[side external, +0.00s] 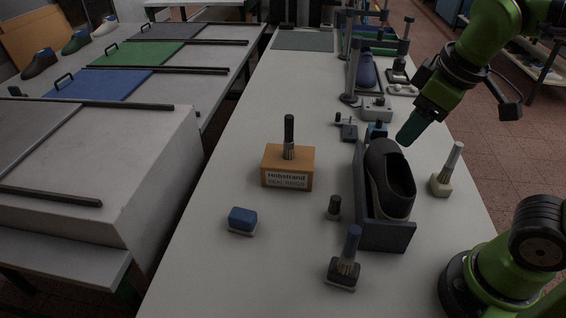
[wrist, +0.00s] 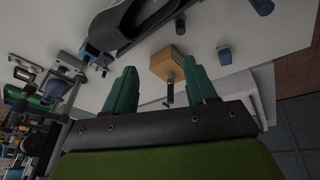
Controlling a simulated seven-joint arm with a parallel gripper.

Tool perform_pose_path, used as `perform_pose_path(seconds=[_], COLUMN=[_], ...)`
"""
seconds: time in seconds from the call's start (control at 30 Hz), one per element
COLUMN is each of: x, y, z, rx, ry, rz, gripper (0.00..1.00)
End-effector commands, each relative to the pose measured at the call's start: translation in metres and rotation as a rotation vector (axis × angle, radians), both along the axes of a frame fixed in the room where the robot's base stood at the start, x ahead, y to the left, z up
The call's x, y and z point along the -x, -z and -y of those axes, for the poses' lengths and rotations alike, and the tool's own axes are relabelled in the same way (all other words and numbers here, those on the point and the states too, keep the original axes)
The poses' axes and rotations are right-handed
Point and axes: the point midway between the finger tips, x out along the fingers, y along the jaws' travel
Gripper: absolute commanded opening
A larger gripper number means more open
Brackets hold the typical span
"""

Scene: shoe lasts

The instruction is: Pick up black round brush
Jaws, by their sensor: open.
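A brush with a black round handle (side external: 289,130) stands upright in a tan wooden block (side external: 275,173) with a printed label, left of the shoe holder. In the wrist view its dark handle (wrist: 168,94) points from the block (wrist: 166,63) toward the camera, between my fingers in the picture. My gripper (side external: 405,138) is above the back end of the shoe, well to the right of the block. In the wrist view my gripper (wrist: 160,65) has its two teal fingers spread apart with nothing held.
A dark shoe (side external: 380,165) sits in a grey holder (side external: 385,236) right of the block. The table left of the wooden block is clear.

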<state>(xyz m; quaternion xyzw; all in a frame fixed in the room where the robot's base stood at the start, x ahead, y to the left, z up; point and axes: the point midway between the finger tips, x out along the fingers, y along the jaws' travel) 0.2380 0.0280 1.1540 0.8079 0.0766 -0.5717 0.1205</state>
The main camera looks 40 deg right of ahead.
Motion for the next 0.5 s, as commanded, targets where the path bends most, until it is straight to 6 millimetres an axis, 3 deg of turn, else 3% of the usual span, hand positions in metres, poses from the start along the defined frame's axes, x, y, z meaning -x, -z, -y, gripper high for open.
perform_pose_path(seconds=[0.13,0.3,0.5], x=[-0.012,-0.038,-0.062], y=[0.012,0.006,-0.008], z=[0.001,-0.006,-0.030], rx=[0.346,0.776,1.128], ry=[-0.406,-0.852,-1.151], rz=[-0.172,-0.370,-0.530], gripper=[0.56,0.56,0.56])
